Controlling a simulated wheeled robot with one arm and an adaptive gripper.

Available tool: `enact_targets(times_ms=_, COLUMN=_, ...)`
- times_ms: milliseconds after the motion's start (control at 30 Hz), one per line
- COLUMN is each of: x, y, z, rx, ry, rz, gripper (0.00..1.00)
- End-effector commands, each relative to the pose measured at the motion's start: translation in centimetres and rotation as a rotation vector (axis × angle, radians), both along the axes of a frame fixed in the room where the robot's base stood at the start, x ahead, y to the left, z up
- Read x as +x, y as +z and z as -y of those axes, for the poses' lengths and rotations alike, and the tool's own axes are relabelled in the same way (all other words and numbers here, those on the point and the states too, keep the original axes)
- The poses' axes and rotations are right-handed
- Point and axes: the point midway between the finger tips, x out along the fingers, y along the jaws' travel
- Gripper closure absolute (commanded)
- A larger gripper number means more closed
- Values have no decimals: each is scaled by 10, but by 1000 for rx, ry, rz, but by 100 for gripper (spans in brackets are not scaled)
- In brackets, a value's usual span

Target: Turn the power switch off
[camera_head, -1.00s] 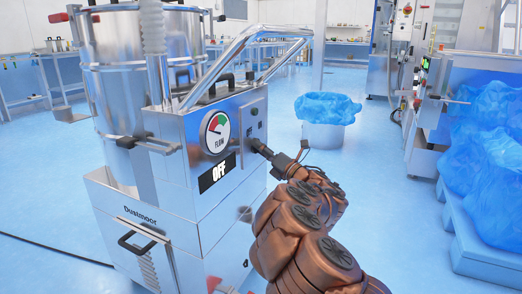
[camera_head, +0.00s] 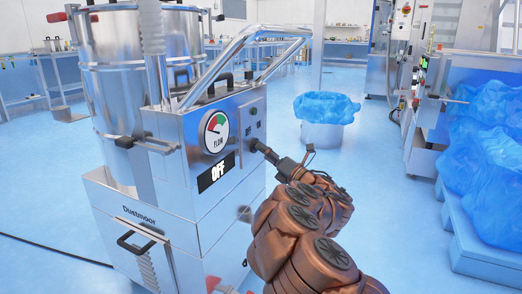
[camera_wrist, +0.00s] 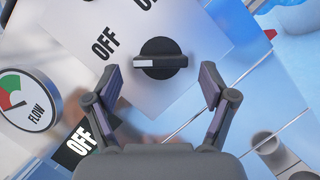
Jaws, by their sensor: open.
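The power switch (camera_wrist: 160,58) is a black rotary knob on a light panel of the steel machine. In the wrist view its white pointer mark lies at the left end, towards a printed OFF label (camera_wrist: 105,43). My gripper (camera_wrist: 159,86) is open, its two fingers to the left and right of the knob and apart from it. In the head view my gripper (camera_head: 262,149) is at the machine's right face and hides the knob. A black display (camera_head: 216,173) below the dial reads OFF; it also shows in the wrist view (camera_wrist: 80,144).
A round FLOW dial (camera_head: 215,133) sits above the display. Bent steel handle bars (camera_head: 235,50) rise over the machine (camera_head: 150,190). A bin with a blue liner (camera_head: 326,108) stands behind, and blue bags (camera_head: 485,170) are at right. Blue floor between is clear.

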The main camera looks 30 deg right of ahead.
Motion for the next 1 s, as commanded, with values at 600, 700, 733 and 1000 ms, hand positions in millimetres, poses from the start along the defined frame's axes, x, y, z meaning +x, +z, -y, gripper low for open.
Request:
enact_targets(times_ms=600, x=-41, y=-12, z=13, rx=0, ry=-7, rz=-3, gripper=17)
enact_targets(times_ms=700, x=-43, y=-13, z=13, rx=0, ry=-4, rz=-3, gripper=17)
enact_targets(times_ms=733, x=-43, y=-13, z=13, rx=1, ry=-3, rz=-3, gripper=17)
enact_targets(times_ms=1000, x=-45, y=-14, z=12, rx=0, ry=-2, rz=-1, gripper=17)
